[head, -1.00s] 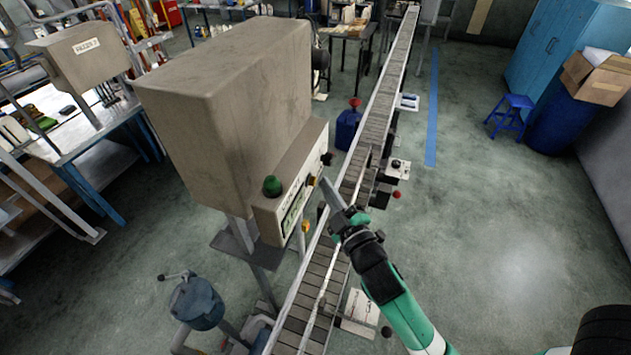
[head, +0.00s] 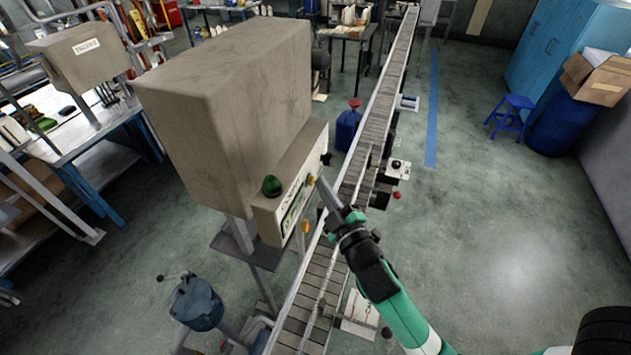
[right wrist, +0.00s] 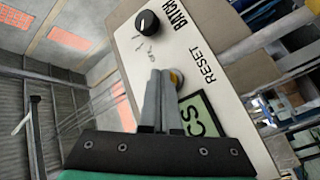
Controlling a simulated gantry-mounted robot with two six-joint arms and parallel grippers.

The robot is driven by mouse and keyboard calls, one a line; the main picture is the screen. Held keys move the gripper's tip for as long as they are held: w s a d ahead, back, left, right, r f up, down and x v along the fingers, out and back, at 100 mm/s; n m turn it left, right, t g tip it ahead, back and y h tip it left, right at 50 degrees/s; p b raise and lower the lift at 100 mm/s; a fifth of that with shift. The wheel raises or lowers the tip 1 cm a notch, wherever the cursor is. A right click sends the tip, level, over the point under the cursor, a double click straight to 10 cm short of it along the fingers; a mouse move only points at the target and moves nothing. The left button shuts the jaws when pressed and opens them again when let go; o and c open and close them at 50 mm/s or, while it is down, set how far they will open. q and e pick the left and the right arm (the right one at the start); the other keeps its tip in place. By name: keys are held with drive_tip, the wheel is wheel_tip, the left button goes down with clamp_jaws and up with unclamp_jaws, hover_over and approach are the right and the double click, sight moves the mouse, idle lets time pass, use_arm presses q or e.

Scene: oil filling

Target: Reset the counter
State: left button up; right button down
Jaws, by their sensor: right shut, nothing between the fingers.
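The control panel (head: 310,165) is the white face of a big grey-brown filler box (head: 225,100) beside the conveyor. In the right wrist view the panel (right wrist: 218,43) carries the words BATCH and RESET, a black knob (right wrist: 147,22) and a dark-edged display (right wrist: 201,117). My left gripper is not in view.
A green domed button (head: 272,186) sits on the panel housing's near corner. The conveyor (head: 365,140) runs away under my right arm. A blue jerrycan (head: 348,128) with a red cap stands beyond the panel. The floor at the right is open.

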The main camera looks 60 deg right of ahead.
drive_tip(key=shift+s, duration=0.1)
idle(0.3)
drive_tip(key=shift+s+d+p, duration=0.15)
drive_tip(key=shift+s+p, duration=0.3)
drive_tip(key=shift+s, duration=0.3)
drive_tip(key=s+p, duration=0.2)
drive_tip(key=s, duration=0.1)
drive_tip(key=s+d+p, duration=0.1)
drive_tip(key=s, duration=0.1)
idle(0.5)
